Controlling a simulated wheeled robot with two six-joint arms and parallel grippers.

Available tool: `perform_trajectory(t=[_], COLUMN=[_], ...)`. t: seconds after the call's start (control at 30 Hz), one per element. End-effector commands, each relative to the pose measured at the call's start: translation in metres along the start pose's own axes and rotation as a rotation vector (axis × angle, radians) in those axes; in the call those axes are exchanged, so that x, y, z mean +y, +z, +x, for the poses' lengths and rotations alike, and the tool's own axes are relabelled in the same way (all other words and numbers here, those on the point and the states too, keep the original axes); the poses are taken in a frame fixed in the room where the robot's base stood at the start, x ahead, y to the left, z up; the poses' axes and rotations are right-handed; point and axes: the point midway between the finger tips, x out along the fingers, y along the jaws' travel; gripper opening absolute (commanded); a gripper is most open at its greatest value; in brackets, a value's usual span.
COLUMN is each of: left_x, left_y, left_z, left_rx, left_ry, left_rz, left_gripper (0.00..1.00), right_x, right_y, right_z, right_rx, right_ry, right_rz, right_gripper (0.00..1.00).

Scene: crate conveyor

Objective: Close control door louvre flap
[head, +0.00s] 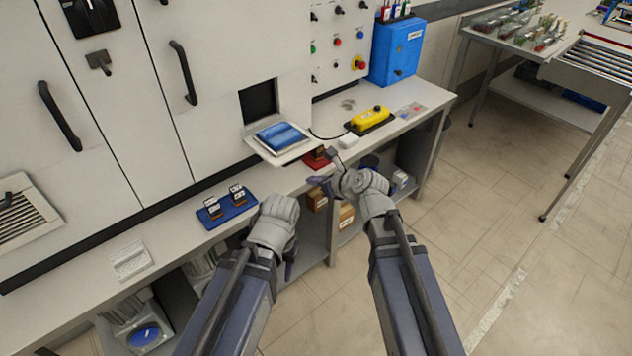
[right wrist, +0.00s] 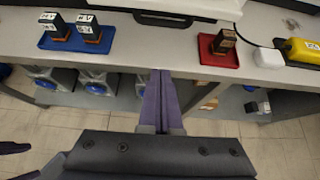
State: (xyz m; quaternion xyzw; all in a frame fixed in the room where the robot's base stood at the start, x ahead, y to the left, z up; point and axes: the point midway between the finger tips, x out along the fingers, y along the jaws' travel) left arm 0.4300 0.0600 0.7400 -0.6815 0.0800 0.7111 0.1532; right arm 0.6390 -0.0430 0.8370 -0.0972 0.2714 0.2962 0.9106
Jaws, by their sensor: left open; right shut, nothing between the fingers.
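The louvre flap (head: 259,152) is swung down open from the control door (head: 215,60) in the head view, sticking out nearly flat over the worktop with a blue panel on its upper face. A dark square opening (head: 258,100) shows above it. In the right wrist view the flap's pale edge (right wrist: 205,9) crosses the top. My right gripper (head: 322,168) is shut and empty, just right of and nearer than the flap, apart from it in the right wrist view (right wrist: 160,102). My left gripper (head: 290,262) is open and lower, in front of the bench edge; its fingers are partly hidden.
A blue tray (head: 228,212) with two black blocks lies on the worktop. A red holder (head: 318,158) with a dark block sits near the flap's right side. A yellow pendant (head: 371,117) and blue box (head: 397,50) stand right.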

Motion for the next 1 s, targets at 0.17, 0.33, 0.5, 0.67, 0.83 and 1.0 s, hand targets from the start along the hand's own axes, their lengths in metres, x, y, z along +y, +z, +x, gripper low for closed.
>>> perform_trajectory(t=[0.17,0.33,0.5,0.67,0.83,1.0], left_x=[0.002,0.004,0.002,0.000,0.000,0.000], left_y=[-0.002,-0.002,-0.001,0.000,0.000,0.000], left_z=[0.025,0.039,0.016,0.004,-0.003,-0.004], left_rx=[0.000,0.000,0.000,0.000,0.000,0.000], left_ry=[0.000,0.000,0.000,0.000,0.000,0.000], left_rz=[0.000,0.000,0.000,0.000,0.000,0.000], left_gripper=[0.47,0.47,0.47,0.47,0.47,0.47], right_x=[-0.001,-0.001,0.000,0.000,0.000,0.000], right_y=[-0.003,-0.003,0.019,0.030,0.037,0.038], right_z=[0.041,0.067,0.057,0.053,0.051,0.051], right_rx=[0.000,0.000,0.001,0.001,0.001,0.001], right_ry=[0.001,0.002,0.001,0.000,0.000,0.000], right_rz=[-0.002,-0.002,0.000,-0.001,-0.001,-0.001], right_gripper=[0.00,0.00,0.00,0.00,0.00,0.00])
